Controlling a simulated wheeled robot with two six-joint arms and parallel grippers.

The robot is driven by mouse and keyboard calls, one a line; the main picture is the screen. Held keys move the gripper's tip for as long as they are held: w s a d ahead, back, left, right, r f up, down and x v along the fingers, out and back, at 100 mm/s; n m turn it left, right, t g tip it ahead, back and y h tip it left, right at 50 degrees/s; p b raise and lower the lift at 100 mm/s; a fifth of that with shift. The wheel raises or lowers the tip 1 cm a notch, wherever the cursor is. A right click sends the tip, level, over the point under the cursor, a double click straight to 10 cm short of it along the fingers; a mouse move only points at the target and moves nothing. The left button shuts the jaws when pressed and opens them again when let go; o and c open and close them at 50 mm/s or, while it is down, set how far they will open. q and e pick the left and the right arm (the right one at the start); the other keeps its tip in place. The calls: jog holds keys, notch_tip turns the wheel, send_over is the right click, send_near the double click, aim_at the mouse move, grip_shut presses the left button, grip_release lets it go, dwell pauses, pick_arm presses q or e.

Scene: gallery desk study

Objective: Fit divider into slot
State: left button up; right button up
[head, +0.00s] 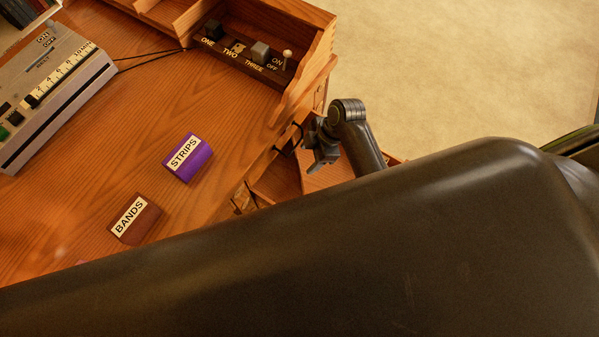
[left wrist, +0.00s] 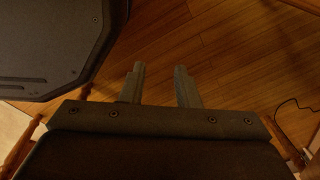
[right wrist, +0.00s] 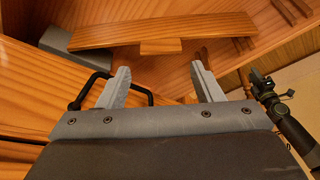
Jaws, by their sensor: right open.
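A long, slightly curved wooden piece with a small tab on its lower edge, which looks like the divider (right wrist: 140,35), lies across the wooden drawer ahead of my right gripper (right wrist: 162,82). My right gripper is open, with nothing seen between its fingers, and apart from the piece. It also shows small in the head view (head: 314,162), above the drawer at the desk's edge. Short dark grooves that may be slots (right wrist: 243,44) show at the right; I cannot tell which one fits. My left gripper (left wrist: 158,78) is open and empty over the wooden floor.
A black drawer handle (right wrist: 75,103) is close by my right gripper's left finger. A grey block (right wrist: 72,43) sits behind it. On the desk are a purple STRIPS block (head: 188,171), a brown BANDS block (head: 147,226), a switch panel (head: 226,58) and a grey device (head: 68,98).

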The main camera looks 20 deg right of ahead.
aim_at(300, 173)
jog(key=shift+x, duration=3.45)
jog(key=shift+s+d+f, duration=0.1)
jog(key=shift+d, duration=0.1)
jog(key=c, duration=1)
pick_arm(q)
jog(key=shift+w+f, duration=0.25)
jog(key=shift+w, duration=0.7)
pick_arm(e)
jog(key=shift+c, duration=0.2)
